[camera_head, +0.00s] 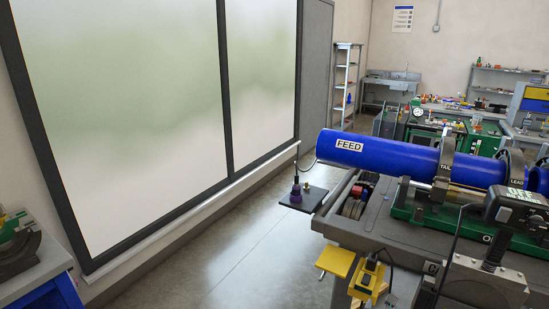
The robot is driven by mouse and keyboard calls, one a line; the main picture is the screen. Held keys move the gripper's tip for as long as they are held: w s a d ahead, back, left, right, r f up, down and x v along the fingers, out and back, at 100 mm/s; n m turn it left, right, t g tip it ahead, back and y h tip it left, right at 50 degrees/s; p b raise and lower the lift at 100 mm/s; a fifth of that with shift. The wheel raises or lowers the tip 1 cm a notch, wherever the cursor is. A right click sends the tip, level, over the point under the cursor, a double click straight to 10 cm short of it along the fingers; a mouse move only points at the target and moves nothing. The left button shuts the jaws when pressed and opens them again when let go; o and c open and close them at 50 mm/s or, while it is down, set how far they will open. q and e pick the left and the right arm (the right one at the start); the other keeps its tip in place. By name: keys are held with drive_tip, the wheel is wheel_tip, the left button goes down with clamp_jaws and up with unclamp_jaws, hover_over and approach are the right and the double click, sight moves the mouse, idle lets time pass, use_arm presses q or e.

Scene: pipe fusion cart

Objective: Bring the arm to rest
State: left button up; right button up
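Neither my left gripper nor my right gripper shows in the head view, and I see no part of either arm. The fusion cart (345,228) stands at the right, cut off by the frame's edge. A blue pipe (400,158) marked "FEED" lies across it, held by grey clamp rings, one marked "TAIL" (443,165) and one marked "LEAD" (516,172). The pipe's left end sticks out past the cart.
A black side shelf (303,198) with a purple-based item juts from the cart's left. Yellow brackets (336,261) stick out at its front. A blue bench (40,275) stands at lower left. Bare floor (225,255) lies between. Large frosted windows (130,100) line the left wall.

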drive_tip(key=s+a+f+n+g+y+p, duration=0.2)
drive_tip(key=s+a+f+n+y, duration=0.15)
drive_tip(key=a+f+n, duration=0.5)
drive_tip(key=s+a+f+n+g+y+p, duration=0.25)
drive_tip(key=a+f+n+y, duration=0.2)
drive_tip(key=n, duration=0.65)
use_arm(q)
wheel_tip(320, 180, up, 7)
drive_tip(key=w+p, duration=0.1)
drive_tip(key=p, duration=0.1)
drive_tip(key=shift+w+p, duration=0.2)
drive_tip(key=shift+p, duration=0.15)
use_arm(e)
drive_tip(key=s+a+f+n+g+y, duration=0.1)
drive_tip(key=s+a+f+n+g, duration=0.1)
drive_tip(key=s+n, duration=0.7)
drive_tip(key=s+a+f+n+g+y, duration=0.1)
drive_tip(key=s+a+f+n+g, duration=0.2)
drive_tip(key=s+n, duration=0.6)
drive_tip(key=a+g, duration=0.1)
drive_tip(key=a, duration=0.1)
drive_tip(key=shift+s+a+f+g, duration=0.25)
drive_tip(key=shift+a+f+g, duration=0.05)
drive_tip(key=shift+a+g, duration=0.1)
